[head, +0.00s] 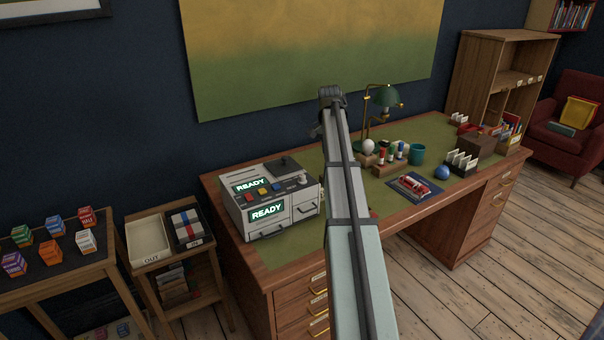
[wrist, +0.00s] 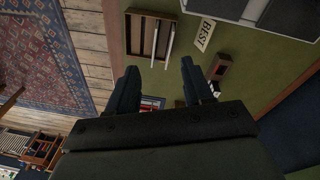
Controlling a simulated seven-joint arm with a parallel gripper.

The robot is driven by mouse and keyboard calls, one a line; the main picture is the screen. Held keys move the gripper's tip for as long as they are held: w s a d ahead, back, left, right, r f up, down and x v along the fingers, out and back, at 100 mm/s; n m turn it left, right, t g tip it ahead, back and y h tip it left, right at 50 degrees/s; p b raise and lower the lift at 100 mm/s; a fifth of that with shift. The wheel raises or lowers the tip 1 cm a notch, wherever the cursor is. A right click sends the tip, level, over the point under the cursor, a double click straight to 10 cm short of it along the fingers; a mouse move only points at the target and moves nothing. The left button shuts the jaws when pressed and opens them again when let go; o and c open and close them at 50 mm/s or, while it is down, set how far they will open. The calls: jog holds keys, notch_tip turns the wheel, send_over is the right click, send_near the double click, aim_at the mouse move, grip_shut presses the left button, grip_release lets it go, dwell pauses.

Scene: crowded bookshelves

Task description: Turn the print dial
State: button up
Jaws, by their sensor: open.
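A light grey machine (head: 238,212) with two lit READY screens stands on the left part of the desk in the head view. In the head view my arm reaches up right of the machine, and the gripper is not clearly visible. The dial cannot be made out in the wrist view.
The desk (head: 290,262) also holds a green lamp (head: 386,96), a teal cup (head: 417,154), a blue ball (head: 442,172) and a stamp rack. A wooden tray (wrist: 134,38) and a BEST label (wrist: 205,35) show in the wrist view. A side table with trays stands left.

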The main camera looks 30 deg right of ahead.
notch_tip(320, 180, up, 6)
jog(key=y, duration=0.1)
send_over(302, 175)
jog(key=shift+t, duration=0.3)
notch_tip(302, 175, down, 13)
jog(key=shift+s+a+f, duration=0.1)
jog(key=shift+f, duration=0.1)
grip_shut()
